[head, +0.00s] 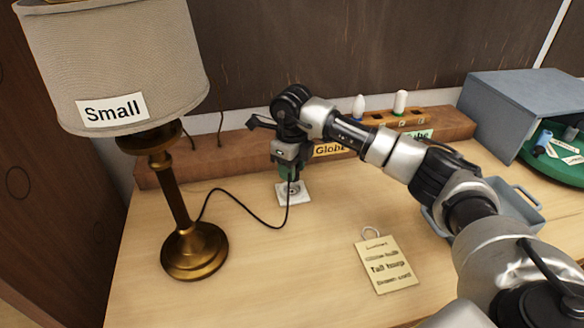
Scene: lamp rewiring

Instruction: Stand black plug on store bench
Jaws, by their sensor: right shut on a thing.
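My right gripper (288,173) reaches over the bench (235,285) and points down at a small white square plate (293,198). It is shut on the black plug (293,186), which is mostly hidden between the fingers. A black cord (247,213) runs from the plug down and left across the bench to the lamp labelled "Small" (195,251). The plug is low over the plate; I cannot tell whether it touches it. My left gripper is not in view.
A wooden ledge (165,176) with a "Globe" label and white bulbs (400,102) runs along the back. A tag (386,265) lies at front centre. A blue-grey tray (518,204) and a box (500,95) stand at right. The bench's front left is clear.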

